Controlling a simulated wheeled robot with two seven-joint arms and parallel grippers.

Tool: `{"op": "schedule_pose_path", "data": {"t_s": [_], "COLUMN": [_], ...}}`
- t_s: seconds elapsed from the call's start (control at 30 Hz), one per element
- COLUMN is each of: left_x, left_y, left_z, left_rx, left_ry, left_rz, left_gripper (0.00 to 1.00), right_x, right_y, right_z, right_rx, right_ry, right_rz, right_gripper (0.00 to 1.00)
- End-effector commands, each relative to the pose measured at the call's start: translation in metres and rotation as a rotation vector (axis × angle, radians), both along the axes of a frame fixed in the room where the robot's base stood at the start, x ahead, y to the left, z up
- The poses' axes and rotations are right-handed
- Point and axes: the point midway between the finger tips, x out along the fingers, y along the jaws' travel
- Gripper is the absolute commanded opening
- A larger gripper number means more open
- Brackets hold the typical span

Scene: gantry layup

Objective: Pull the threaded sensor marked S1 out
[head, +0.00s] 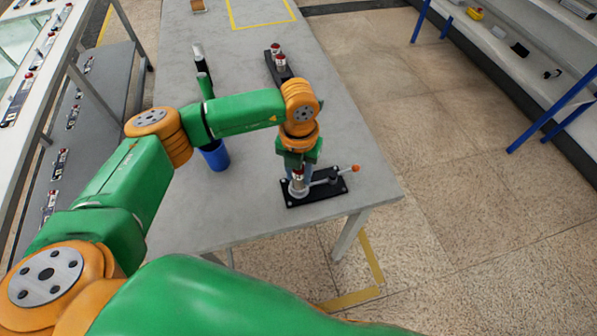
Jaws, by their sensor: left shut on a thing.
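A small silver sensor with a reddish top (298,184) stands at the black base plate (330,191) near the front right of the grey table (250,222). Any S1 mark is too small to read. My left gripper (298,172) points down over it, shut on it. The fingers are small and partly hidden by the wrist, so I cannot tell whether the thread is still in the plate. A lever with an orange knob (355,168) is on the plate to the right. My right gripper is not in view.
A black rack (269,66) with red-topped pieces (279,62) lies farther back. A blue cup (216,157) stands left, partly behind my forearm. A yellow outline (262,25) marks the far table.

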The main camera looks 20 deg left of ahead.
Motion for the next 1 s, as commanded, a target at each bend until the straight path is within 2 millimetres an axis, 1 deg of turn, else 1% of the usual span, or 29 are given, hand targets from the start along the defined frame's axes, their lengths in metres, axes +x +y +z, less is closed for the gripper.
{"op": "schedule_pose_path", "data": {"t_s": [0.03, 0.63, 1.0], "left_x": [0.001, 0.000, 0.000], "left_y": [0.000, 0.000, 0.000], "left_z": [0.004, 0.024, 0.024], "left_rx": [-0.001, 0.000, 0.000], "left_ry": [-0.003, 0.000, 0.000], "left_rz": [0.000, 0.001, 0.000], "left_gripper": [0.00, 0.00, 0.00], "right_x": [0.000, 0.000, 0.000], "right_y": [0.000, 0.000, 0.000], "right_z": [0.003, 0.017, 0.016], "right_rx": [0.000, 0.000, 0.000], "right_ry": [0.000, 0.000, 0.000], "right_rz": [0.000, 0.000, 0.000], "right_gripper": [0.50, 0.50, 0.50]}}
